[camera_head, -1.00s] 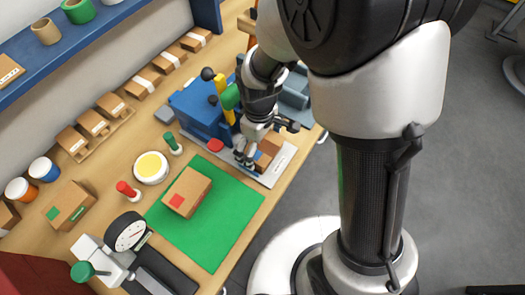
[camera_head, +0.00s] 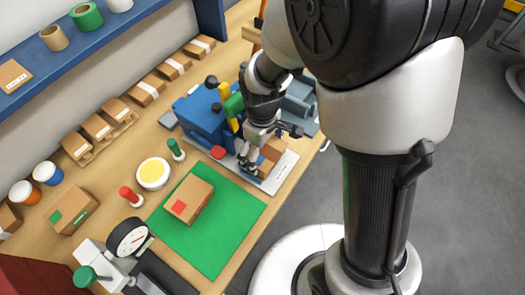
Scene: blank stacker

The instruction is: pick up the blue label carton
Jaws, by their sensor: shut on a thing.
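The blue label carton (camera_head: 273,149) is a small brown box on a light grey plate beside the blue machine. A little of its blue label shows, and part of the box is hidden behind my gripper. My gripper (camera_head: 252,161) points down at the carton's left side and is shut on it. I cannot tell whether the carton is clear of the plate.
A blue machine (camera_head: 203,118) with a red button (camera_head: 218,152) stands just left of my gripper. A red-label carton (camera_head: 189,199) sits on the green mat (camera_head: 222,238). A dial gauge (camera_head: 127,237), stamps and a yellow pad (camera_head: 153,173) stand further left.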

